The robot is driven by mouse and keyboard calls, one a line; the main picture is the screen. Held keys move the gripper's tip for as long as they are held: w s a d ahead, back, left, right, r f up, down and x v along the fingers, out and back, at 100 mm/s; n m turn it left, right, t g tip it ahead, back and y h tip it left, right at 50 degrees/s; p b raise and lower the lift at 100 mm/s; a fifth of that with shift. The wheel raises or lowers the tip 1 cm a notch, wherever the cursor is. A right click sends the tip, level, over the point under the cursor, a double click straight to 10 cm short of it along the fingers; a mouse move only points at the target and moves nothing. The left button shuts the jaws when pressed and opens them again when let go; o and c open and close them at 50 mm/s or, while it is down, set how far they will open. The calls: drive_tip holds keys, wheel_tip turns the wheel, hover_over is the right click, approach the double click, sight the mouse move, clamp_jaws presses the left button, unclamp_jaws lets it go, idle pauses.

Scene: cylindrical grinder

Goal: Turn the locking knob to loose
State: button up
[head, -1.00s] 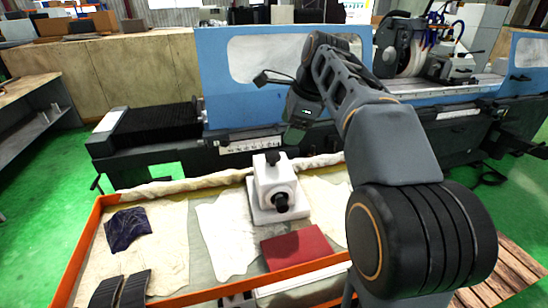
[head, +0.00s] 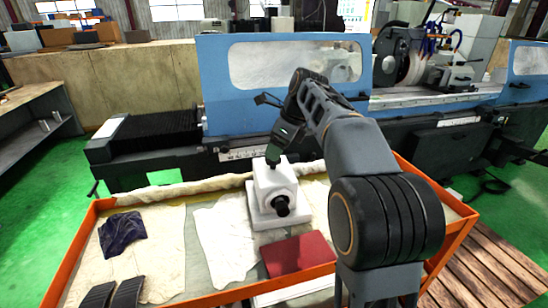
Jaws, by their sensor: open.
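A white block-shaped fixture (head: 267,186) stands on the cart. It has a round black knob (head: 282,206) on its front face and a small dark knob on its top. I cannot tell from its markings which one is the locking knob. My gripper (head: 273,157) points down at the top of the fixture, right at the top knob, and largely hides it. My gripper is open. Whether its fingers are around the knob or just above it is too small to tell.
The orange-rimmed cart (head: 76,254) also holds a red book (head: 298,253), a dark blue cloth (head: 122,233) and black curved pieces (head: 113,293). The blue grinder (head: 215,85) stands close behind the cart. Green floor is open at the left.

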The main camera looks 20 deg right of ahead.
drive_tip(key=shift+x, duration=1.7)
drive_tip(key=c, duration=0.9)
drive_tip(key=shift+c, duration=0.2)
drive_tip(key=shift+r, duration=0.1)
